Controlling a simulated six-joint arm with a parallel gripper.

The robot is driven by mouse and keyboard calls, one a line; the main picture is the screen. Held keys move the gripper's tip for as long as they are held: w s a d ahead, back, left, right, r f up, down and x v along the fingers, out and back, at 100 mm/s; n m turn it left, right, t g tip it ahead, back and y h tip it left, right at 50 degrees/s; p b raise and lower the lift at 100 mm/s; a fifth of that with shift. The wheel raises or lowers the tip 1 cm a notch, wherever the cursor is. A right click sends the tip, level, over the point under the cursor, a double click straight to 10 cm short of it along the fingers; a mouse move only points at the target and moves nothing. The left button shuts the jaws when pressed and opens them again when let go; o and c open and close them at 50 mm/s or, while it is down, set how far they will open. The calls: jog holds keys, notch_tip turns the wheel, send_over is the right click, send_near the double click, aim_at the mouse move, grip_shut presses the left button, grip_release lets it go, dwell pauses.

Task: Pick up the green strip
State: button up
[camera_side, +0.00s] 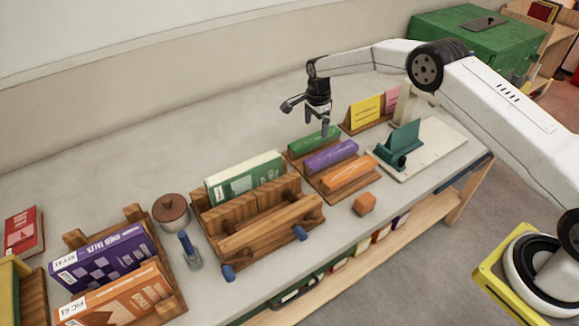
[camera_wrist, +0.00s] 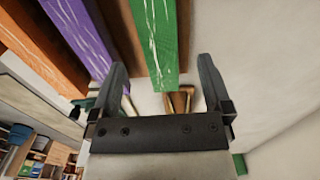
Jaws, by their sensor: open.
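The green strip (camera_side: 310,142) lies in the back slot of a wooden rack (camera_side: 332,190), behind a purple strip (camera_side: 330,156) and an orange strip (camera_side: 348,173). My gripper (camera_side: 324,131) points down just above the right part of the green strip; in the side view I cannot tell whether it touches. In the wrist view my gripper (camera_wrist: 163,72) is open, with one finger on each side of the green strip's near end (camera_wrist: 158,45). The purple strip (camera_wrist: 82,35) lies to the left of the left finger. Nothing is held.
A wooden book press (camera_side: 262,225) with a green book (camera_side: 245,177) stands left of the rack. Yellow (camera_side: 366,110) and pink cards stand behind right. A teal tool (camera_side: 400,145) rests on a pale board at right.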

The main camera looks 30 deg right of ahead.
aim_at(315, 137)
jog(key=shift+f, duration=2.2)
jog(key=c, duration=1.3)
jog(key=shift+r, duration=0.2)
jog(key=shift+r, duration=1.5)
jog(key=shift+s+r, duration=0.45)
jog(key=shift+s, duration=0.05)
jog(key=shift+s+a+r, duration=0.1)
jog(key=shift+s+r, duration=1.35)
jog(key=shift+s, duration=0.75)
jog(key=shift+s+a+r, duration=0.1)
jog(key=shift+s+r, duration=1.4)
jog(key=shift+s, duration=0.65)
jog(key=shift+s+a+r, duration=0.1)
jog(key=shift+s+r, duration=1.35)
jog(key=shift+s, duration=0.75)
